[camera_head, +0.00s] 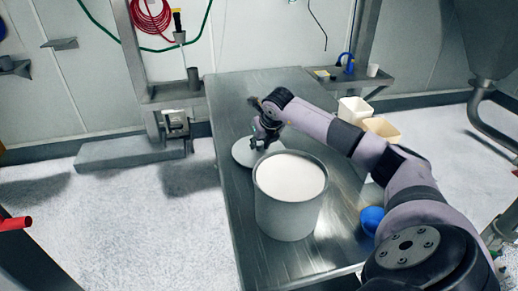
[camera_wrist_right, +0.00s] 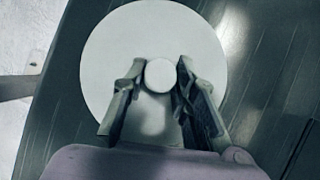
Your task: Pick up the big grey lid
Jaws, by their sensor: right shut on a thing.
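The big grey lid (camera_head: 243,152) is a flat round disc on the metal table, behind the bucket and partly hidden by my right gripper in the head view. The lid also fills the middle of the right wrist view (camera_wrist_right: 108,62), with a small round knob (camera_wrist_right: 160,75) at its centre. My right gripper (camera_head: 262,143) reaches down over the lid. In the right wrist view its two fingers (camera_wrist_right: 158,82) are on either side of the knob, shut on it. I cannot tell whether the lid is clear of the table. My left gripper is not in view.
A grey bucket (camera_head: 286,212) filled with white powder stands open just in front of the lid. A blue object (camera_head: 371,219) is at the table's right edge. Pale containers (camera_head: 355,109) stand at the back right. The metal table (camera_head: 236,92) is bare at its back left.

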